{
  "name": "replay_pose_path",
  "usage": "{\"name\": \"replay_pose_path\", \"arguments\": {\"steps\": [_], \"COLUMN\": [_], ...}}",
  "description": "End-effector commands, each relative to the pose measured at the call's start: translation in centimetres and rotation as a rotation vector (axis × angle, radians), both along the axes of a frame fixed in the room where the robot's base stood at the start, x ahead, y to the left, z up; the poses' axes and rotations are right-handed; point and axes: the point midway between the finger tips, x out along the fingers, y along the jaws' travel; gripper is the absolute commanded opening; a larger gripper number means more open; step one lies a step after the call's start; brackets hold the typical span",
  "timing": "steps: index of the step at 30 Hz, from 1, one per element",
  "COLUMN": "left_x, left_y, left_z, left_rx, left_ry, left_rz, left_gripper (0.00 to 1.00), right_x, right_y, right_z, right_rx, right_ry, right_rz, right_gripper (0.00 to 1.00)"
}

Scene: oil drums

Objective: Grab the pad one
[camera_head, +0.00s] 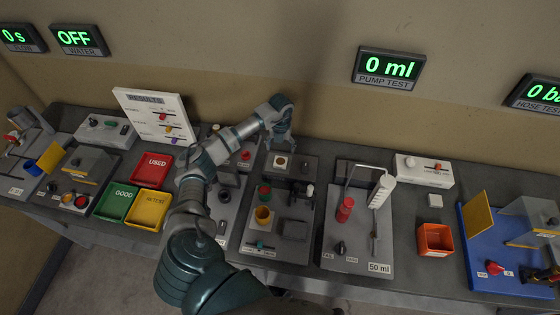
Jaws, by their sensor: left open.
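My left gripper (279,139) is at the back of the bench, its fingers pointing down, open, with nothing seen between them. It is above the far end of a dark grey station plate (258,185). I cannot tell which thing is the pad one; no label reading "pad" is legible. My right gripper is not in view.
Left are red, green and yellow trays (148,203) and a white results board (155,115). Right are the 50 ml plate (355,250) with a tall wire frame, an orange box (435,239) and a blue station (490,270). The wall is close behind my gripper.

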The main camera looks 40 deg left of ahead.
Motion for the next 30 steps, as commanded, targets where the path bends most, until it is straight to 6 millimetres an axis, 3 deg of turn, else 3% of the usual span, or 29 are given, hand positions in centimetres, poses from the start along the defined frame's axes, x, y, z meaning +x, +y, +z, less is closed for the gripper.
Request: {"name": "replay_pose_path", "arguments": {"steps": [3, 10, 18, 26, 30], "left_x": [0.0, -0.1, 0.0, 0.0, 0.0], "left_y": [0.1, 0.4, 0.2, 0.0, 0.0], "left_z": [-1.9, -3.8, -7.7, -8.0, -8.0], "left_rx": [-0.003, -0.005, -0.005, -0.002, -0.002], "left_ry": [0.002, 0.003, 0.001, -0.001, 0.000], "left_rz": [0.000, 0.001, 0.001, -0.001, 0.000], "left_gripper": [0.83, 0.83, 0.83, 0.83, 0.51], "right_x": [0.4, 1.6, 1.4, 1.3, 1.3], "right_y": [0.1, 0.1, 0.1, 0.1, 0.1], "right_z": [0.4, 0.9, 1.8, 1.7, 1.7], "right_rx": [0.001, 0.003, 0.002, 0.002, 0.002], "right_ry": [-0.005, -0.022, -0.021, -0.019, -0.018], "right_rz": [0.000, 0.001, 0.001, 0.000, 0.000], "right_gripper": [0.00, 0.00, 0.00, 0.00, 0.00]}}
